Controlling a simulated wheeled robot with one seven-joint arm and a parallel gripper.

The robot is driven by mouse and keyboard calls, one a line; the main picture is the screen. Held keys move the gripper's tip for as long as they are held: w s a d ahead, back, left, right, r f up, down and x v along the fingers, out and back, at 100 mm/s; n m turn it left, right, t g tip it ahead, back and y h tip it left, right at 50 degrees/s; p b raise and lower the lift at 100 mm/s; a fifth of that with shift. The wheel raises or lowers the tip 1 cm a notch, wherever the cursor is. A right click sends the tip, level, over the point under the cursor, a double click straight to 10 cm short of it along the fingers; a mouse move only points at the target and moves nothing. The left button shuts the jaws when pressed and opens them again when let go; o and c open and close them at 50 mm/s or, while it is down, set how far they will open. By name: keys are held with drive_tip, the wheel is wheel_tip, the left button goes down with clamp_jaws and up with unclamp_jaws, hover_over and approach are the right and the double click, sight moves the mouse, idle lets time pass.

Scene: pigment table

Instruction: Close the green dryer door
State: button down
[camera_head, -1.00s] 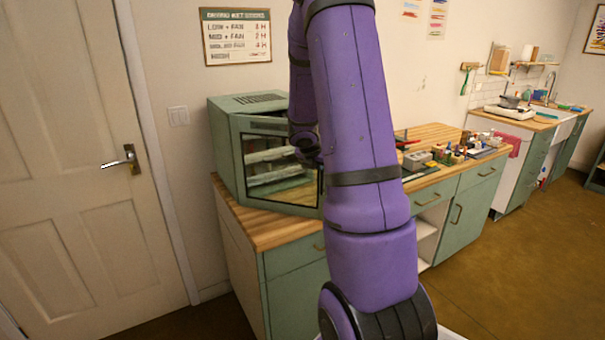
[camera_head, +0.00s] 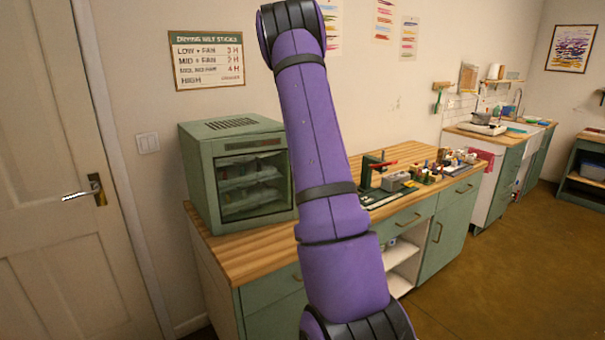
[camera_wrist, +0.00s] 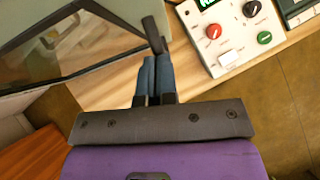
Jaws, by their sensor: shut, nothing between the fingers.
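The green dryer (camera_head: 236,131) stands on the left end of the wooden counter in the head view. Its glass-fronted door (camera_head: 253,185) lies about flush with the front, and shelves show through the pane. My arm covers the right side of the dryer, so I cannot tell if the door is fully shut. In the wrist view the dark-framed door (camera_wrist: 98,67) fills the upper left, with its black handle (camera_wrist: 153,36) upright near its edge. My gripper (camera_wrist: 153,62) is shut and empty, its fingertips close to the handle. The head view hides the gripper behind my arm.
A white control panel with knobs (camera_wrist: 232,40) is close to the right of my fingers in the wrist view. Small tools and bottles (camera_head: 425,174) stand along the counter (camera_head: 215,255). Open floor (camera_head: 480,270) lies to the right.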

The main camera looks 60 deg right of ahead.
drive_tip(key=w+d+n+t+y, duration=0.1)
drive_tip(key=w+d+n, duration=0.1)
drive_tip(key=w+d, duration=0.2)
drive_tip(key=shift+w+d+n+y, duration=0.3)
drive_tip(key=shift+w+n, duration=0.1)
drive_tip(key=shift+w, duration=0.85)
drive_tip(key=shift+a, duration=0.1)
